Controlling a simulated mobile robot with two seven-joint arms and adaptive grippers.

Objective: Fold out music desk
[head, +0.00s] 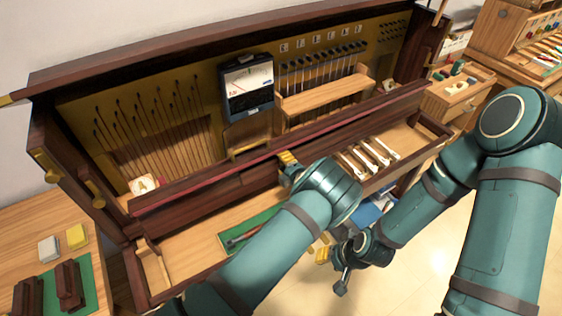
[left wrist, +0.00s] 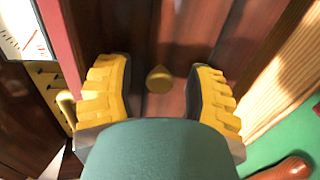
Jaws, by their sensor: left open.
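The music desk seems to be the long dark reddish wooden panel (head: 205,193) with a red strip along its upper edge, across the front of the open piano. In the left wrist view the dark wood (left wrist: 185,30) carries a small round brass knob (left wrist: 159,79). My left gripper (head: 288,160) is at the middle of this panel. In the left wrist view my left gripper (left wrist: 162,90) is open, its yellow-padded fingers on either side of the knob, with gaps to both. The knob is hidden in the head view. My right gripper (head: 335,270) hangs low in front of the piano; its opening is unclear.
A meter (head: 248,85) stands inside the piano above the panel. A side table (head: 25,220) is at left, a wooden bench at upper right. Open floor (head: 425,265) lies in front.

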